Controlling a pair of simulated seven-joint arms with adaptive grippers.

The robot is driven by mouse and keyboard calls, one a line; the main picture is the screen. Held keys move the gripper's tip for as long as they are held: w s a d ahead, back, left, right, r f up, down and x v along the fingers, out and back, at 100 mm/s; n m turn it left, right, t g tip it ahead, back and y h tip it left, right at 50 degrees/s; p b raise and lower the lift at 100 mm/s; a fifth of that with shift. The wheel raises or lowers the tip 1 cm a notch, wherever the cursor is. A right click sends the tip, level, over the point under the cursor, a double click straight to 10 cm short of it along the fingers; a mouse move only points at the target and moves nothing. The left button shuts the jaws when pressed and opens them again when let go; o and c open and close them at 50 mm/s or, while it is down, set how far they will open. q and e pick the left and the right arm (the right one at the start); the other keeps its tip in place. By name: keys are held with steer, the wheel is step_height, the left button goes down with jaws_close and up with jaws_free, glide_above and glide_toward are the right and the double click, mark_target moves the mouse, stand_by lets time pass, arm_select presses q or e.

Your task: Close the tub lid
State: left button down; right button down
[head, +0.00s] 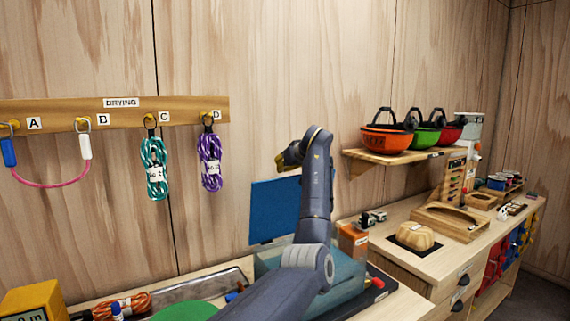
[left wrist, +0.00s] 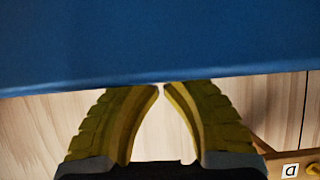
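The tub (head: 345,300) is a teal box on the bench at the lower middle of the head view, partly hidden behind my left arm. Its blue lid (head: 272,208) stands open, raised at the back near the wall. My left gripper (head: 279,161) is above the lid's top edge in the head view. In the left wrist view the lid (left wrist: 150,40) fills the upper part, and the gripper's fingertips (left wrist: 161,87) are almost together at its edge, with nothing between them. I cannot tell whether they touch the lid. My right gripper is not in view.
A drying rack (head: 65,113) with hanging ropes is on the wall at left. A shelf (head: 385,158) with helmets hangs at right above a side bench. An orange box (head: 353,241) stands behind the tub. Coiled orange rope (head: 122,305) lies on the bench at left.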

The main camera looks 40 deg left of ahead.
arm_select(q)
steer(key=shift+s+d+f, duration=0.2)
steer(key=shift+d+f, duration=0.1)
steer(key=shift+d, duration=0.45)
steer(key=shift+s+d+f, duration=0.15)
steer(key=shift+d+f, duration=0.1)
steer(key=shift+d, duration=0.45)
steer(key=shift+d, duration=0.1)
